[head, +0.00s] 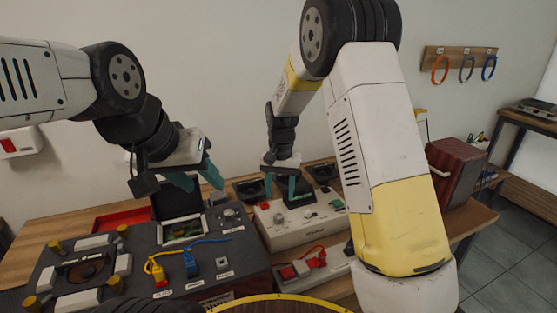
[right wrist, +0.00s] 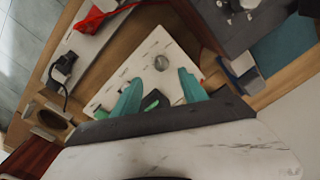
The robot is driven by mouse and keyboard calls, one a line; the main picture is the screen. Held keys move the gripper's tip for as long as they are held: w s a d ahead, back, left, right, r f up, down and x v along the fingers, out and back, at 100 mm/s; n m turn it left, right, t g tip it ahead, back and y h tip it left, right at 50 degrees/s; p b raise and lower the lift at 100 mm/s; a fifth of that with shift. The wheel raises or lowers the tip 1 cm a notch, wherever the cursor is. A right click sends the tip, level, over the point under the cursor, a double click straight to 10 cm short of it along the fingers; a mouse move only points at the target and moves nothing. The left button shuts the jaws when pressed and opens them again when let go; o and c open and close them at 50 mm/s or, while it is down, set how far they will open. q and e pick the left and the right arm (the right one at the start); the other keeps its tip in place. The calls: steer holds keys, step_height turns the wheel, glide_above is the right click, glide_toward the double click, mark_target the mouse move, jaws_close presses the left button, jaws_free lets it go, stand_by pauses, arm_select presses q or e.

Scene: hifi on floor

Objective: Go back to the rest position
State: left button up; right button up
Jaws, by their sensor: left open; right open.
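My left gripper (head: 192,180) is in the head view at left, with its teal fingers apart and empty above the dark grey console. My right gripper (head: 281,190) is in the middle of the head view, pointing down over a white panel box (head: 283,235). Its teal fingers also show in the right wrist view (right wrist: 158,95), spread apart with nothing held between them. The white box shows below them there, with a round metal knob (right wrist: 161,63). In the head view, my right arm's upper links cover part of the right side of the table.
A dark grey console (head: 235,262) with yellow and blue plugs fills the table's left front. A power strip (head: 305,267) with a red cable lies at the front. A red-brown wooden speaker box (head: 456,172) stands right. Colored rings hang on a wall rack (head: 460,52).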

steer(key=s+d+r+t+y, duration=0.1)
steer(key=s+d+r, duration=0.35)
steer(key=r, duration=0.35)
steer(key=s+d+r+t+y, duration=0.1)
steer(key=s+d+r+t, duration=0.1)
steer(key=s+d+r, duration=0.35)
steer(key=s+d+r+n+t, duration=0.1)
steer(key=s+d+r, duration=0.1)
steer(key=s, duration=0.5)
steer(key=s+d+r+n+t, duration=0.1)
steer(key=s+d+r+t, duration=0.1)
steer(key=s+r, duration=0.3)
steer(key=s, duration=0.3)
